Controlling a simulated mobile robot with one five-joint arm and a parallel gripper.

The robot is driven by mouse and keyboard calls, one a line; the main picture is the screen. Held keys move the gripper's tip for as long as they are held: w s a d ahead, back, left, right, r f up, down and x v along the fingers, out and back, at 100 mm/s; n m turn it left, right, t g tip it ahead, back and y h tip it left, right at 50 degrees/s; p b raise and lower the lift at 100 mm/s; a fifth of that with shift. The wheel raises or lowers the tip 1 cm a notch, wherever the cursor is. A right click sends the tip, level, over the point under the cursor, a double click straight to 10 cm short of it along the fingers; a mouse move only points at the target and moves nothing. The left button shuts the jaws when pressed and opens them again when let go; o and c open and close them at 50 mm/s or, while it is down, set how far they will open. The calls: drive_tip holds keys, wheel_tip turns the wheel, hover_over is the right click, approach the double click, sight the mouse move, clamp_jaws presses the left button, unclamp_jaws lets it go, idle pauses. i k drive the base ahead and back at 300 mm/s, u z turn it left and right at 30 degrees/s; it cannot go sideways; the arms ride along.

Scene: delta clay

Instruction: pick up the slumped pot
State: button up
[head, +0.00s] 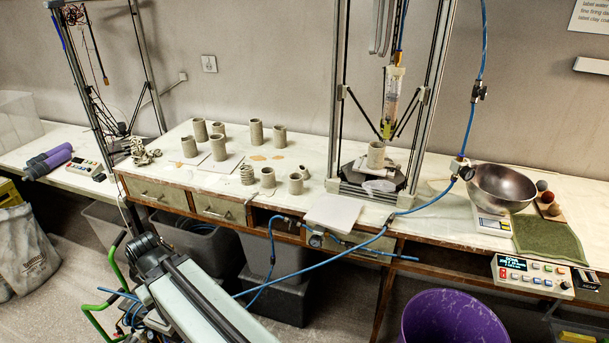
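Several grey clay pots stand on the pale worktop left of the middle in the head view. A short, ridged pot (247,174) there has an uneven, sagging wall and looks like the slumped one, though it is small in the picture. My arm rises from the bottom edge, well in front of the table.
A pale board (334,213) and a blue hose (350,248) cross the front edge. A purple bucket (455,318) stands on the floor.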

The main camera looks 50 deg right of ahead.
sight(302, 169)
drive_tip(key=z, duration=0.05)
drive_tip(key=i, duration=0.85)
drive_tip(key=u, duration=0.05)
